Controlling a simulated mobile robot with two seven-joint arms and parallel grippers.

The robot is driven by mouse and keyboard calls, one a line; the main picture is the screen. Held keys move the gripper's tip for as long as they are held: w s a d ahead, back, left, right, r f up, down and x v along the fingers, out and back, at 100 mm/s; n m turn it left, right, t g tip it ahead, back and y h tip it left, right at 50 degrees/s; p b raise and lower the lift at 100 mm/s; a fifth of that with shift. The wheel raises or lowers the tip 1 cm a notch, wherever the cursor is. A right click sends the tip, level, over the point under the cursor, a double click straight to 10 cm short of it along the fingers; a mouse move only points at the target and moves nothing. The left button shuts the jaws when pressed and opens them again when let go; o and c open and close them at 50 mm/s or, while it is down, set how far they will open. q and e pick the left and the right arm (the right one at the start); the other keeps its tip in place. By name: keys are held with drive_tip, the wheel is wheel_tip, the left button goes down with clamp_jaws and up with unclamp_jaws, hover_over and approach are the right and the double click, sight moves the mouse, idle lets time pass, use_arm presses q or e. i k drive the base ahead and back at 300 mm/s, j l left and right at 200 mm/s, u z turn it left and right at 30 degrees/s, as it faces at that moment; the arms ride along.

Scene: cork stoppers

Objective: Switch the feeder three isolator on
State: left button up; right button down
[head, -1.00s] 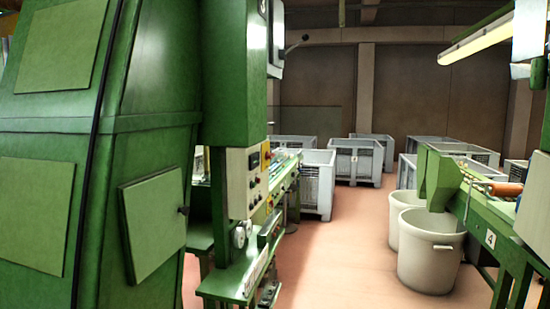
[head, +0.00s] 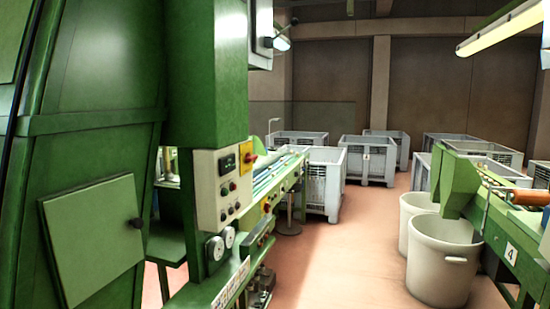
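Neither of my grippers is in view.
The large green housing (head: 90,150) fills the left. A conveyor (head: 275,175) runs back behind the panel. White bins (head: 440,262) and a green machine marked 4 (head: 510,252) stand at the right. Grey crates (head: 366,160) stand further back. The reddish floor (head: 345,250) between is clear.

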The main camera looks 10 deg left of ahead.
sight(249, 159)
drive_tip(key=i+l+z, duration=0.1)
drive_tip(key=i+l, duration=0.6)
